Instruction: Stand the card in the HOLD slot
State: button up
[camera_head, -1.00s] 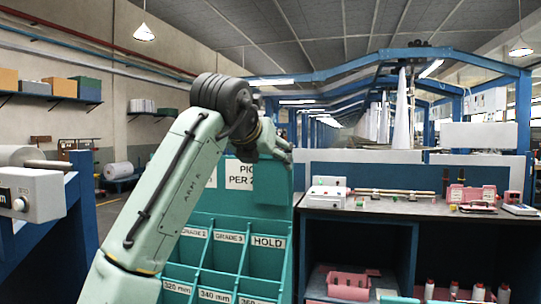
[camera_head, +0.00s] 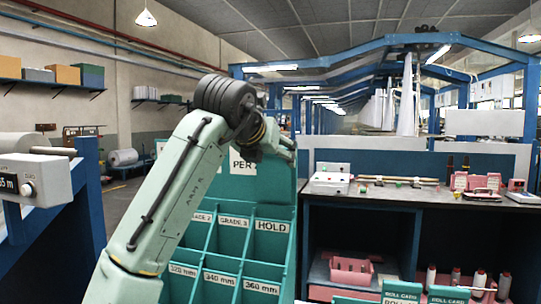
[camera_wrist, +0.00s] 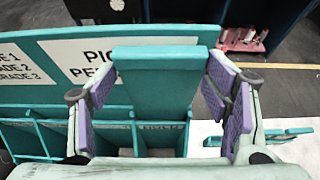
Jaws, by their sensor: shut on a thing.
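My gripper (camera_head: 285,150) is above the teal sorting rack, in front of its back board. In the wrist view my gripper (camera_wrist: 168,105) has its purple pads at both sides of a flat teal card (camera_wrist: 160,82) and is shut on it. The card stands up, clear of the compartments. The HOLD slot (camera_head: 271,243) is the right-hand compartment of the rack's upper visible row, below my gripper. Its label is partly covered by the card's lower edge region in the wrist view.
GRADE 3 slot (camera_head: 232,236) adjoins HOLD on the left; 360 mm slot (camera_head: 260,296) is below it. A workbench (camera_head: 420,196) with a white device (camera_head: 330,183) and pink items stands close on the right. A grey control box (camera_head: 35,178) is at the left.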

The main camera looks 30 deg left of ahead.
aim_at(273, 187)
jog(key=shift+f, duration=0.15)
jog(key=shift+f+b, duration=0.5)
jog(key=shift+f, duration=0.45)
jog(key=shift+f, duration=0.1)
jog(key=shift+f+b, duration=1.25)
jog(key=shift+f, duration=1)
jog(key=o, duration=1.4)
jog(key=shift+r, duration=0.1)
jog(key=v, duration=1.2)
jog(key=shift+s, duration=0.1)
